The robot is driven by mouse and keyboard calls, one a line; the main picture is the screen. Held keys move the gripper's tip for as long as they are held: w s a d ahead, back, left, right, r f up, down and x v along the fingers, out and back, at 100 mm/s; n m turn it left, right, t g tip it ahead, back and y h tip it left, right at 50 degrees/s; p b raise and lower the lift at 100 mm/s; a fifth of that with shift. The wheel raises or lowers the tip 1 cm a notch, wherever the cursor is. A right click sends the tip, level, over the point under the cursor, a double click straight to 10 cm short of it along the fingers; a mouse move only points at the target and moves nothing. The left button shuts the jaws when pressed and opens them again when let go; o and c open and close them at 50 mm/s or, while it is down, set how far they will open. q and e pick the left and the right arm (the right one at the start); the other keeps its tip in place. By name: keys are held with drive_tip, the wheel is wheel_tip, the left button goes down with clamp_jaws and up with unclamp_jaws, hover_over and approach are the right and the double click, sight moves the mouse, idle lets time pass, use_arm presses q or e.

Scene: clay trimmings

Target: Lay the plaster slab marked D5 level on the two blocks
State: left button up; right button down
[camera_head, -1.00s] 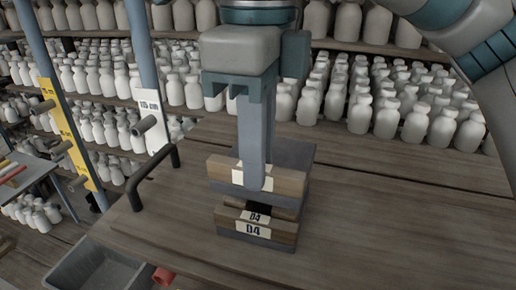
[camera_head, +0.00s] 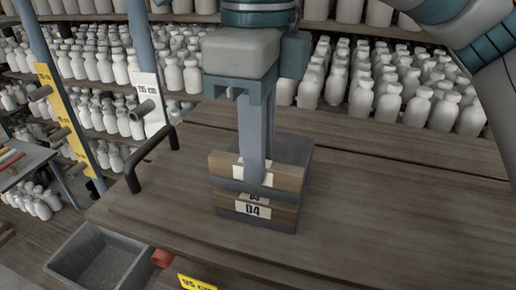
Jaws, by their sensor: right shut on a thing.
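My right gripper (camera_head: 256,178) comes down from above, with its fingers shut on a wood-edged slab (camera_head: 288,178) with a grey top. The slab has a pale label, mostly covered by the fingers, so I cannot read its mark. It looks about level. Directly below is a wood-and-grey piece (camera_head: 283,214) with a pale label reading D4. A second, partly covered label shows just above that one. The held slab is at or very near the piece below; I cannot tell if they touch. Two separate blocks cannot be made out. My left gripper is not in view.
The wooden table (camera_head: 400,220) is clear to the right of the stack. A black handle (camera_head: 150,157) stands at its left edge. A grey bin (camera_head: 95,258) and a red thing (camera_head: 161,258) are below the front left. Shelves of white bottles (camera_head: 365,98) stand behind.

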drive_tip(key=shift+f+b, duration=0.2)
drive_tip(key=shift+b, duration=0.3)
idle(0.9)
drive_tip(key=c, duration=1.6)
unclamp_jaws()
drive_tip(key=shift+c, duration=0.2)
drive_tip(key=shift+r+b, duration=0.35)
drive_tip(key=shift+r, duration=0.5)
wheel_tip(320, 180, up, 6)
drive_tip(key=shift+f+b, duration=0.1)
drive_tip(key=shift+b, duration=0.55)
wheel_tip(320, 180, up, 10)
drive_tip(key=shift+p, duration=0.4)
